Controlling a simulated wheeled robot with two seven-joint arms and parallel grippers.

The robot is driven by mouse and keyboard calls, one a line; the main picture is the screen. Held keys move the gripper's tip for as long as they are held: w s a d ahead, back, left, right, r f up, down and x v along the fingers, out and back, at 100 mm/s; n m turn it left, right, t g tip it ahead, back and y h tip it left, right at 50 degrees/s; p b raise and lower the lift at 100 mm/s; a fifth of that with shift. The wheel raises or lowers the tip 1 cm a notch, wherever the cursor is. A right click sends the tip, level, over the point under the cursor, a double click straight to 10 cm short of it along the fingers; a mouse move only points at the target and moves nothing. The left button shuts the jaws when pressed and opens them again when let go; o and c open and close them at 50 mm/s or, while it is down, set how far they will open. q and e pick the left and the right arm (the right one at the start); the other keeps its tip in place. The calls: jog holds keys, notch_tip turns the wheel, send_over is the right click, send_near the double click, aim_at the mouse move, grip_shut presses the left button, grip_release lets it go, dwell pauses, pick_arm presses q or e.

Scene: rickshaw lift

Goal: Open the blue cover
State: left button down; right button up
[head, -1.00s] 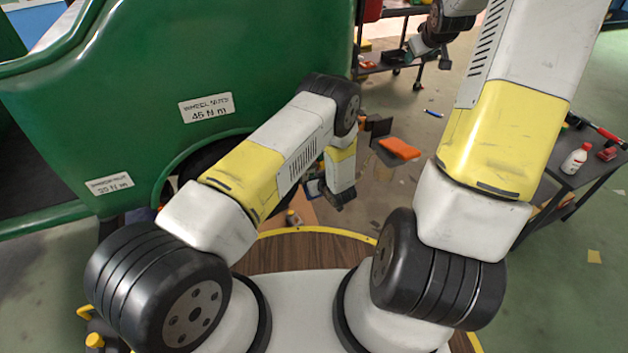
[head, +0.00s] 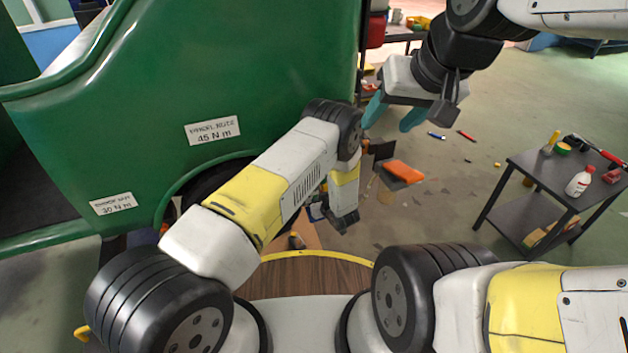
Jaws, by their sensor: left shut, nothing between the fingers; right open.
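I cannot pick out a blue cover for certain. A large green rickshaw body (head: 250,60) with white torque labels fills the left of the head view. My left gripper (head: 343,220) hangs low beside the rickshaw's wheel arch, fingers down; it is shut and empty. My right gripper (head: 440,108) is raised at the upper middle, right of the rickshaw and apart from it; it is open, its fingers partly hidden.
A dark side table (head: 520,185) with a white bottle (head: 579,182) and tools stands at the right. An orange item (head: 404,171) lies low beyond my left gripper. Another cart (head: 400,32) stands at the back.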

jog(key=shift+s+a+r+n, duration=0.15)
jog(key=shift+s+a, duration=0.3)
jog(key=shift+s, duration=0.05)
jog(key=shift+s+a+r+n, duration=0.15)
jog(key=shift+s+a, duration=0.25)
jog(key=shift+s, duration=0.05)
dwell(0.6)
